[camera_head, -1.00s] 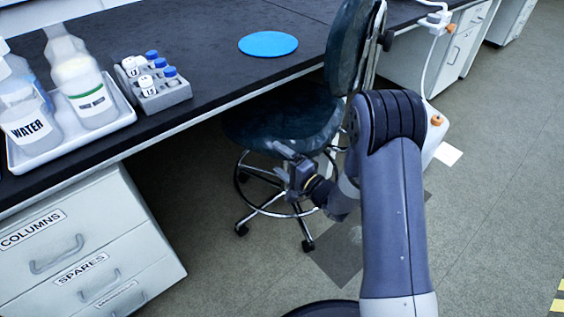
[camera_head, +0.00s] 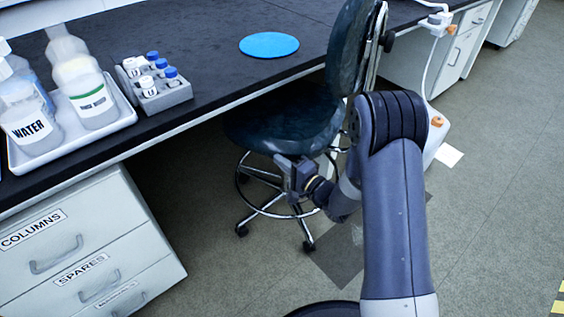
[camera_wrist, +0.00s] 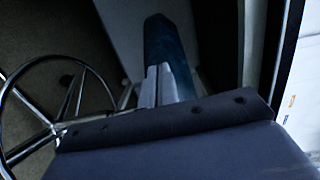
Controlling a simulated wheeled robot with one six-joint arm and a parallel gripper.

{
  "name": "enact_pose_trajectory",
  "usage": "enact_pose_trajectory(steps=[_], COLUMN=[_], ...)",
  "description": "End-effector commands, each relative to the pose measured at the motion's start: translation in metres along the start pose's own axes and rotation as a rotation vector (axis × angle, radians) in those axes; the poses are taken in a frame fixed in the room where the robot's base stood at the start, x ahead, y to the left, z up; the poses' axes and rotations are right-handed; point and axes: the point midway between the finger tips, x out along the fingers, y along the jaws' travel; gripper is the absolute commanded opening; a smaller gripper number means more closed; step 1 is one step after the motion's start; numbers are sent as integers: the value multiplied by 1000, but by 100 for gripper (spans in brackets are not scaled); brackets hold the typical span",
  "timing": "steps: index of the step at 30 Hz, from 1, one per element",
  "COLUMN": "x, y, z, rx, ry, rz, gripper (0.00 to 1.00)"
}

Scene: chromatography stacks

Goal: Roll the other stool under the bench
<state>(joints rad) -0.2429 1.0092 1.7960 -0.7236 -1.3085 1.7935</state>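One dark teal stool (camera_head: 285,122) shows in the head view, with a chrome foot ring and casters. Its seat is partly below the black bench top (camera_head: 215,62), and its backrest (camera_head: 350,45) rises at the front edge. My gripper (camera_head: 284,163) is low at the near side of the seat, just under its rim. In the wrist view my gripper's two fingers (camera_wrist: 163,86) lie close together, with a teal strip of the stool (camera_wrist: 166,42) just beyond their tips. Contact cannot be told. The foot ring (camera_wrist: 60,65) shows at left there.
A drawer cabinet (camera_head: 85,245) stands left of the knee space. A bottle tray (camera_head: 70,142), a vial rack (camera_head: 165,97) and a blue disc (camera_head: 268,45) are on the bench. A white unit with orange knobs (camera_head: 437,135) stands at right. Floor at right is open.

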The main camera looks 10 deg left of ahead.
Motion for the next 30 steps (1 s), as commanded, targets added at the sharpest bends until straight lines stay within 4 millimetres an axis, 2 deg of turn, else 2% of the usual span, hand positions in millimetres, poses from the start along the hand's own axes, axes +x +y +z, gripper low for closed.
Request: enact_pose_trajectory(steps=[1, 17, 30], x=[1, 1, 1], y=[-5, -5, -5], z=[-9, -9, -9], rx=[-6, -6, -6], ry=[20, 20, 20], rz=[-12, -12, -12], gripper=[0, 1, 37])
